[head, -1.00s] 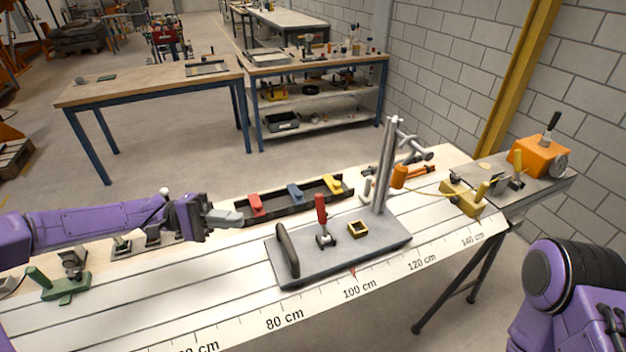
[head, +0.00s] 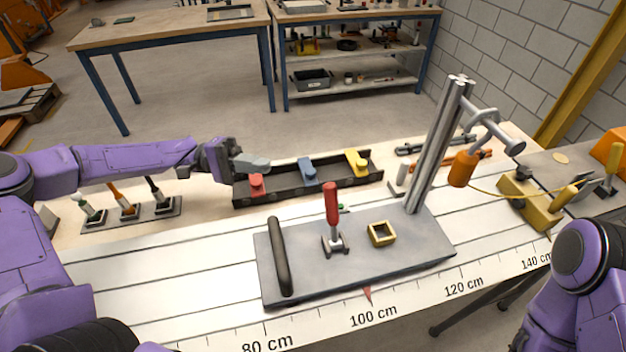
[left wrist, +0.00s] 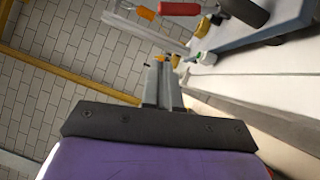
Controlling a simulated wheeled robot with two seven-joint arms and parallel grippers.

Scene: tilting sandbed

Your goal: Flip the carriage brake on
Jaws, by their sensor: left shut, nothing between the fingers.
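The carriage (head: 375,270) is a grey plate on the ruled bench, with a black bar handle (head: 279,256) at its left end. A lever with a red grip (head: 331,204) stands nearly upright on the plate, on a small metal bracket; I take it for the brake. The red grip also shows at the top of the left wrist view (left wrist: 180,9). My left gripper (head: 267,165) is shut and empty, behind and left of the lever, near the red block, apart from the lever. My right arm shows at the right edge, but its gripper is out of view.
A square brass frame (head: 382,234) and a tall metal post (head: 437,150) with an orange-handled arm stand on the carriage. Behind it is a dark tray (head: 282,197) with red, blue and yellow blocks. Several small toggle levers (head: 127,208) stand at the left.

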